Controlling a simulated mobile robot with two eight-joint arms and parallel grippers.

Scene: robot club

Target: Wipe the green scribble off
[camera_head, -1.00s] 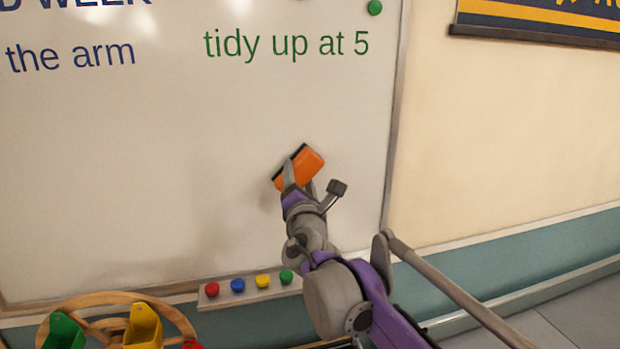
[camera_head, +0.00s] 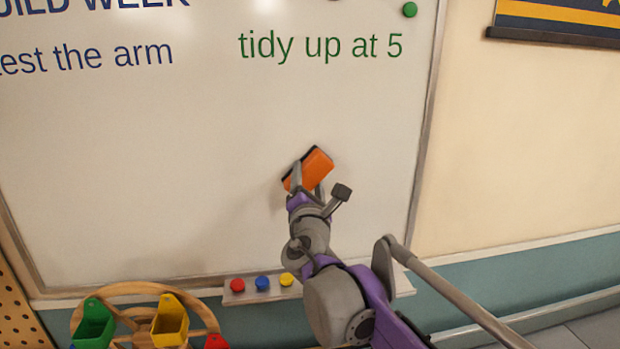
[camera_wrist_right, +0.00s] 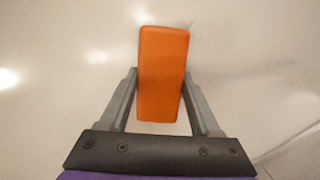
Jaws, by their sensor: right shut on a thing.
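The whiteboard (camera_head: 150,190) fills most of the head view. No green scribble shows on its visible part; the only green marking is the neat writing "tidy up at 5" (camera_head: 320,43) near the top. My right gripper (camera_head: 308,182) is shut on an orange eraser (camera_head: 319,167) with a dark edge, tilted in the head view and in front of the lower right of the board. In the right wrist view the eraser (camera_wrist_right: 163,75) sits between both fingers. I cannot tell whether it touches the board. My left gripper is not in view.
A ledge (camera_head: 262,296) below the board bears red, blue and yellow round pieces. A wooden wheel (camera_head: 130,290) with coloured buckets stands at the lower left. Blue writing (camera_head: 90,57) is at upper left, a green magnet (camera_head: 410,9) at top right. The board around the eraser is clear.

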